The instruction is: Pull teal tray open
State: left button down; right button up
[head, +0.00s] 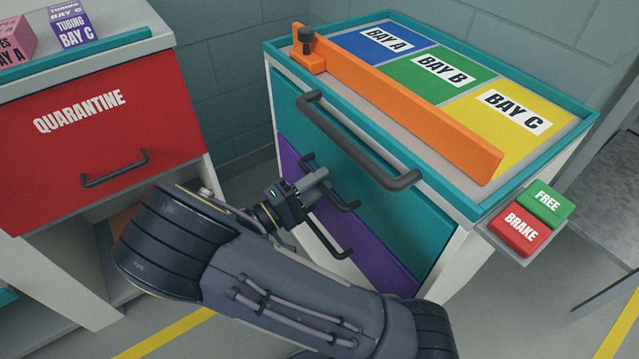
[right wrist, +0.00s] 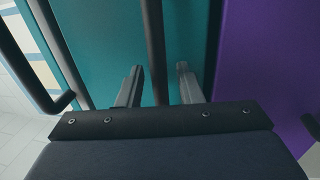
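The teal tray (head: 385,215) is the upper drawer front of the cart and looks flush with the cart body. Its dark bar handle (head: 345,205) is partly hidden by my right gripper (head: 318,182). In the right wrist view, the teal front (right wrist: 105,45) fills the middle, and the handle bar (right wrist: 154,50) runs between the two fingers of the right gripper (right wrist: 160,80). The fingers stand apart, with a visible gap on each side of the bar. My left gripper is not in view.
A thick push bar (head: 355,140) juts out above the tray handle. A purple drawer (head: 375,268) with its own handle sits below. FREE (head: 545,200) and BRAKE (head: 520,232) buttons are at the cart's right. A red QUARANTINE drawer (head: 150,135) stands at left.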

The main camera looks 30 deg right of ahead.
jog(key=shift+d, duration=0.25)
jog(key=shift+c, duration=0.3)
grip_shut()
jog(key=shift+a, duration=0.1)
